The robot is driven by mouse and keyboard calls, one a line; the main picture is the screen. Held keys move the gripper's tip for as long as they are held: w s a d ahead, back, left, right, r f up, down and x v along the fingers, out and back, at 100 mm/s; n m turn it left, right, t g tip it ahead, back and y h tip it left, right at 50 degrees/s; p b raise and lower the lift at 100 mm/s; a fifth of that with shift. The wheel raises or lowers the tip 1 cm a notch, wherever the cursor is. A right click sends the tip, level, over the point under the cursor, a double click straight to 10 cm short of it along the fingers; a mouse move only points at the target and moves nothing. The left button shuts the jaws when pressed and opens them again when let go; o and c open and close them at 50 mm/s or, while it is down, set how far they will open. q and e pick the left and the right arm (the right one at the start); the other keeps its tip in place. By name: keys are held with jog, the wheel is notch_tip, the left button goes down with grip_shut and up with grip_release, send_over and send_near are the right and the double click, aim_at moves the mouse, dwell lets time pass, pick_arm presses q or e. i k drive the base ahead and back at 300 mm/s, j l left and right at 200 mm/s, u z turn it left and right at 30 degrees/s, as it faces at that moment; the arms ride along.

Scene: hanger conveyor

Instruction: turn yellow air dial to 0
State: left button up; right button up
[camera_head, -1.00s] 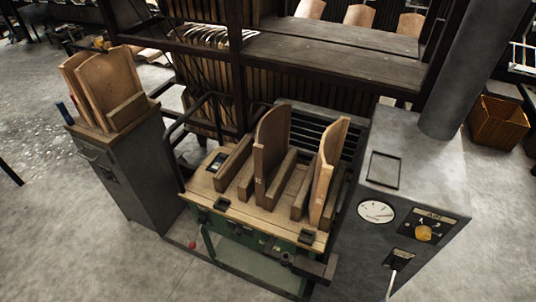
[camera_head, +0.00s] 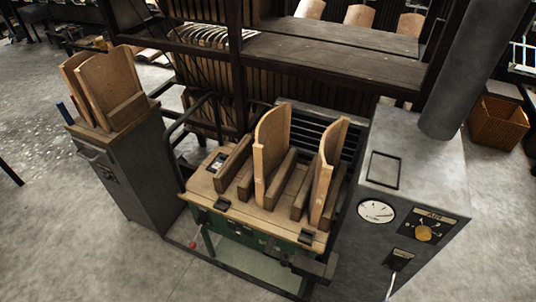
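The yellow air dial (camera_head: 424,233) is a round knob on a dark plate labelled AIR, on the front of the grey machine cabinet (camera_head: 440,165) at the right. Small marks stand around the knob; which one it points to is too small to tell. A round white gauge (camera_head: 376,211) is to its left, and a dark switch plate with a pale lever (camera_head: 394,272) is below it. Neither my left nor my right gripper is in view.
A wooden-topped green cart (camera_head: 262,215) with curved wooden boards (camera_head: 271,155) stands left of the cabinet. A grey side cabinet (camera_head: 125,170) stands farther left. A wicker basket (camera_head: 498,122) is at the back right. Floor is clear at the lower right.

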aim_at(423, 232)
jog(key=z, duration=1.35)
